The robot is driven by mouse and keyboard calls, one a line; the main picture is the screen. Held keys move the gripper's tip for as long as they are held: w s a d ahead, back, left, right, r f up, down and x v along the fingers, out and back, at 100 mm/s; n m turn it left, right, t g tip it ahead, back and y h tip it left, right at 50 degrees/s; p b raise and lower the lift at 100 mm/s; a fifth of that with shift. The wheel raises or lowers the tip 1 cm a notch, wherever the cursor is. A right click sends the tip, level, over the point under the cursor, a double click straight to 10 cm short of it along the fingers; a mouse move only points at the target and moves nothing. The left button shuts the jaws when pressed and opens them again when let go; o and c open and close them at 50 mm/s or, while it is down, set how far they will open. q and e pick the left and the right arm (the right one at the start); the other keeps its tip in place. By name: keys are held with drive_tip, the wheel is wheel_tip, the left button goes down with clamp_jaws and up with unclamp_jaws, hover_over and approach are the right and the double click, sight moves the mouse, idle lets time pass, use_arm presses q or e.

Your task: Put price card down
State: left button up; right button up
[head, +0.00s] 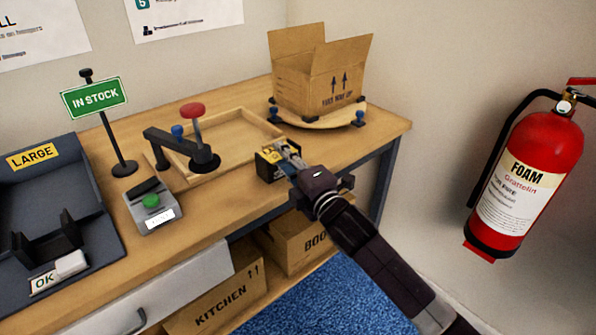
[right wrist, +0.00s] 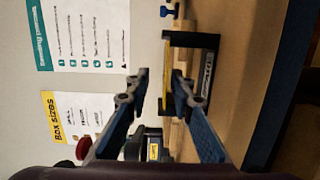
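The price card, seen as a yellow and dark card in a black holder (head: 266,166), stands on the workbench near its front edge. In the right wrist view its black holder (right wrist: 210,62) and thin yellow edge (right wrist: 168,88) show. My right gripper (head: 286,160) is at the card, its arm coming in from the lower right. In the right wrist view the fingers (right wrist: 158,92) are apart, with the yellow edge between them, close to the right finger and a gap on the left. The fingers partly hide the card. My left gripper is not in view.
The workbench (head: 330,150) bears an open carton (head: 315,85) on a round board, a shallow wooden tray (head: 255,128), a red-knobbed lever press (head: 193,112), a green-button device (head: 152,203) and an IN STOCK sign (head: 95,97). A fire extinguisher (head: 527,180) hangs at right.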

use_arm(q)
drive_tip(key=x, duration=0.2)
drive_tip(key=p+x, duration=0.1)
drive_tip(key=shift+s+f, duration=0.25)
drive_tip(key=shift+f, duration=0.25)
use_arm(e)
drive_tip(key=v, duration=0.9)
drive_tip(key=s+d+f+m+g+h, duration=0.2)
drive_tip(key=d+f+m, duration=0.15)
drive_tip(key=f, duration=0.35)
drive_tip(key=s+d+f+m+g+h, duration=0.1)
drive_tip(key=s+d+f+m+h, duration=0.2)
drive_tip(key=f, duration=0.4)
drive_tip(key=s+d+f+m+g, duration=0.1)
drive_tip(key=s+f+m+g, duration=0.1)
drive_tip(key=f+m, duration=0.4)
drive_tip(key=s+d+f+m+g+h, duration=0.1)
drive_tip(key=s+d+f+m+g, duration=0.2)
drive_tip(key=s+f, duration=0.6)
drive_tip(key=s+d+f+m+g+h, duration=0.1)
drive_tip(key=s+d+f+m+g, duration=0.3)
drive_tip(key=s+f, duration=0.6)
drive_tip(key=s+m+g, duration=0.1)
drive_tip(key=s, duration=0.4)
drive_tip(key=shift+s+d+f+m+h, duration=0.2)
drive_tip(key=shift+s+m+h, duration=0.1)
drive_tip(key=shift+s+m, duration=0.1)
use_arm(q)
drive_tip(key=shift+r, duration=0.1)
